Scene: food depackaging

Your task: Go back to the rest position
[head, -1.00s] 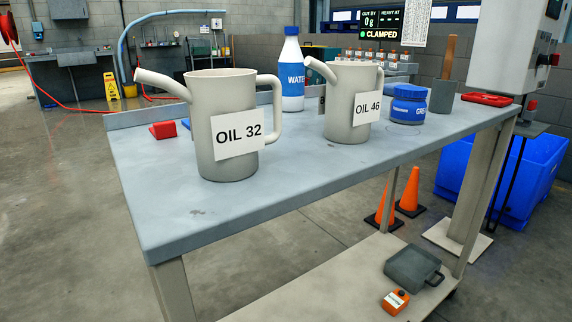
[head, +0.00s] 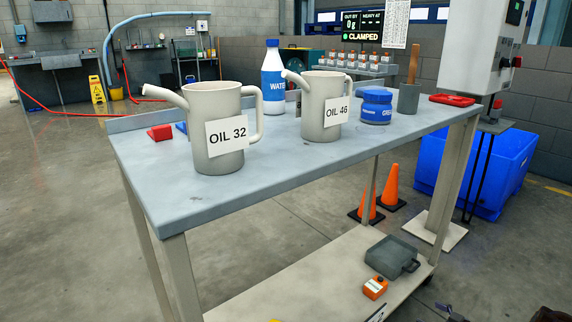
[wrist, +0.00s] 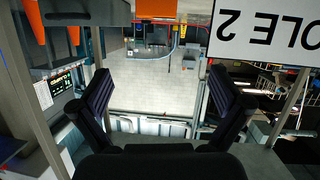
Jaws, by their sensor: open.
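My gripper (wrist: 162,95) shows in the wrist view with its two dark fingers spread wide apart and nothing between them. The wrist picture looks upside down, with a sign reading "OLE 2" inverted (wrist: 265,32) at the upper right. In the head view my gripper is not clearly seen; only small dark parts show at the bottom right edge. The workbench (head: 290,180) carries a jug labelled OIL 32 (head: 213,105), a jug labelled OIL 46 (head: 318,95), a water bottle (head: 273,75) and a blue grease jar (head: 376,105), all upright.
On the bench's lower shelf (head: 270,290) are a grey pan (head: 392,256) and an orange box (head: 374,287). Orange cones (head: 391,188) and a blue bin (head: 500,170) stand behind the bench. A yellow floor sign (head: 97,90) stands at the back left. The left floor is clear.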

